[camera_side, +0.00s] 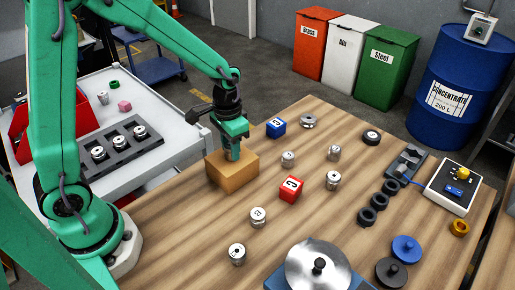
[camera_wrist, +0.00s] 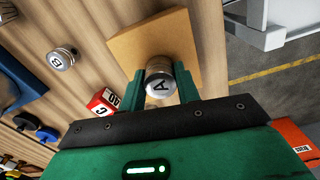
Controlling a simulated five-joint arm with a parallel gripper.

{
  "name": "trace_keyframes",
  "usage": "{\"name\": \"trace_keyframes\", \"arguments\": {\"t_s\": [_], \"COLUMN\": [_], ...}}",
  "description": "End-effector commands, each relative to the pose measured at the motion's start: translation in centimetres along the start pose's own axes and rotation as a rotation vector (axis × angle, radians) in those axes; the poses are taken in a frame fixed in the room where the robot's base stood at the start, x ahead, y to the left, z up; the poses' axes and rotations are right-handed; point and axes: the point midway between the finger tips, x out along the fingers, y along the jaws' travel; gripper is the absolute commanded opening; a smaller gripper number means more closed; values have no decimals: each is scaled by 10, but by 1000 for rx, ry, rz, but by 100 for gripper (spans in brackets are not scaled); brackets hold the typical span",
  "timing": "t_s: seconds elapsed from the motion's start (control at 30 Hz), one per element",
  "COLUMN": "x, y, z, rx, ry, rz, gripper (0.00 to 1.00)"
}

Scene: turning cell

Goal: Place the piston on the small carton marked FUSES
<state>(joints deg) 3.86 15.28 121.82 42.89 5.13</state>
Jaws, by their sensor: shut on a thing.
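My gripper (camera_side: 233,156) is shut on a metal piston (camera_wrist: 160,84). In the wrist view the piston's round end bears a letter A and sits between the fingers. The plain tan carton (camera_side: 230,177) stands on the wooden table directly under my gripper. It also shows in the wrist view (camera_wrist: 150,43), behind the piston. No FUSES marking is readable on it. In the side view the fingers mostly hide the piston, and I cannot tell whether its lower end touches the carton top.
Several other pistons (camera_side: 258,217) stand on the table (camera_side: 190,228). A blue block (camera_side: 276,127) and a red block (camera_side: 291,189) are right of the carton. Black rings (camera_side: 378,201), a metal disc (camera_side: 316,262) and a control box (camera_side: 450,187) lie further right and front. A white cart (camera_side: 170,140) stands left.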

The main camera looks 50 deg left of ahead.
Motion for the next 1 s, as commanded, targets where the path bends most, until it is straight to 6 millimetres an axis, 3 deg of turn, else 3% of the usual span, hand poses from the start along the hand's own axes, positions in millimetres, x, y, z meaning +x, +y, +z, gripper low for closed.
{"name": "trace_keyframes", "arguments": {"t_s": [0.2, 0.23, 0.3, 0.33, 0.77, 1.0], "x": [3, 3, 3, 3, -2, -24], "y": [0, 0, 0, 0, 0, 0], "z": [0, 0, 0, 0, 0, -1], "rx": [0, 0, 0, 0, 0, 0], "ry": [-1, -1, -1, -1, 2, 5], "rz": [0, 0, 0, 0, 0, 0], "gripper": [7, 38, 52, 54, 54, 54]}}
